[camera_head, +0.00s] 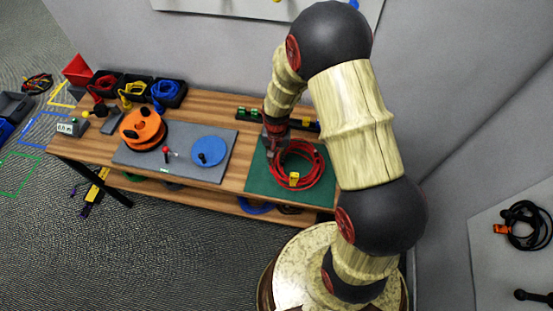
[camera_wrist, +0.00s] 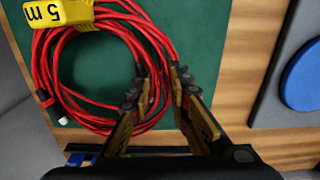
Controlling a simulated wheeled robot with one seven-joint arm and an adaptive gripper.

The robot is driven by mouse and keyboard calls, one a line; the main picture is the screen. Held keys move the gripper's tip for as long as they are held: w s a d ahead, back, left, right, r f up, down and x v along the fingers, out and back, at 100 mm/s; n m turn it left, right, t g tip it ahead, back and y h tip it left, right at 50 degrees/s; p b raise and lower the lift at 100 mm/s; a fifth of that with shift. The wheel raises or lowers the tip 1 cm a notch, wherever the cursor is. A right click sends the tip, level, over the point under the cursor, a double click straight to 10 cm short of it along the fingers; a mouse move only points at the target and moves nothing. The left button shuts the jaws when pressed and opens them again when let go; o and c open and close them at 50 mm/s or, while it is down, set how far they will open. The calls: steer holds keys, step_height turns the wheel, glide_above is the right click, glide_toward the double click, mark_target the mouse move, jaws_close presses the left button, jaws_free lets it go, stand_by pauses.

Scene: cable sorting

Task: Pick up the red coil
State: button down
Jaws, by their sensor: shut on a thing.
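The red coil (camera_head: 318,172) lies on a green mat (camera_head: 262,180) at the right end of the wooden table. It has a yellow tag, marked "5 m" in the wrist view (camera_wrist: 58,13). The red coil fills the left of the wrist view (camera_wrist: 37,62). My gripper (camera_wrist: 163,72) is at the coil's edge, with a red strand between its fingertips. It is shut on that strand. In the head view my gripper (camera_head: 277,142) is at the coil's left side, partly hidden by my arm.
A grey mat (camera_head: 190,176) with an orange reel (camera_head: 143,130) and a blue disc (camera_head: 208,151) lies left of the green mat. Black bins (camera_head: 168,101) with coloured cables stand at the back left. A wall rises behind the table.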

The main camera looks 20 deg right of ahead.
steer(key=s+r, duration=0.2)
steer(key=r, duration=0.1)
steer(key=s+r+p, duration=0.1)
steer(key=shift+s+a+r, duration=0.35)
steer(key=shift+r, duration=0.05)
steer(key=s+a+r+p, duration=0.1)
steer(key=s+r, duration=0.3)
steer(key=s, duration=0.5)
steer(key=shift+s+a+r+p, duration=0.15)
steer(key=shift+s+a+p, duration=0.15)
steer(key=shift+a, duration=0.1)
steer(key=w+f+n+b, duration=0.1)
steer(key=w+n+b, duration=0.1)
steer(key=w, duration=0.7)
steer(key=w+f+n+b, duration=0.1)
steer(key=w+n, duration=0.3)
steer(key=w, duration=0.6)
steer(key=shift+d+f+b, duration=0.25)
steer(key=shift+f+b, duration=0.1)
steer(key=shift+b, duration=0.05)
